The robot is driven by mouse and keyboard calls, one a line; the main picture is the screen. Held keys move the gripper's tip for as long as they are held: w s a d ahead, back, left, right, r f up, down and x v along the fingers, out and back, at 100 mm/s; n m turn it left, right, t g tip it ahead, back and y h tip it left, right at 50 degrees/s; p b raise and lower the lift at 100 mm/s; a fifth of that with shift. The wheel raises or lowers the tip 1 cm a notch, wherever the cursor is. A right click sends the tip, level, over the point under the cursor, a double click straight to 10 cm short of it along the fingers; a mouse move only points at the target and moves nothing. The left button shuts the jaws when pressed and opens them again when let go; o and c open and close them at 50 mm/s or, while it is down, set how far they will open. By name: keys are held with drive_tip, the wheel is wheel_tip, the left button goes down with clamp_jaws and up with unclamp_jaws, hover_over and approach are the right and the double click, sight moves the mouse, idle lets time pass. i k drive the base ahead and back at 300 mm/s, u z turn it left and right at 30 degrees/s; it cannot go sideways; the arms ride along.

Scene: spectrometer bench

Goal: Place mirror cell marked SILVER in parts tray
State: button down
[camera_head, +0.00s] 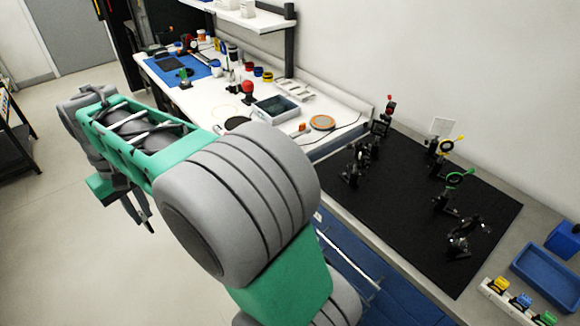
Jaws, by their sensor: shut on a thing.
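My gripper (138,208) hangs at the left, over the pale floor and away from the benches. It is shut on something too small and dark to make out. No SILVER marking can be read in this view. Two trays could be the parts tray: a grey-blue open tray (258,111) on the white bench and a blue tray (517,268) at the right edge. I cannot tell which it is.
My arm crosses the middle and hides part of the benches. The white bench (215,100) carries a blue mat (183,70), a red-topped item (248,90) and small jars. A white rack (507,303) with coloured pieces and a blue bin (564,240) are at right.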

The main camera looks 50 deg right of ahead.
sight(545, 278)
drive_tip(key=z, duration=0.35)
drive_tip(key=k, duration=1.2)
drive_tip(key=z, duration=0.5)
drive_tip(key=i, duration=0.5)
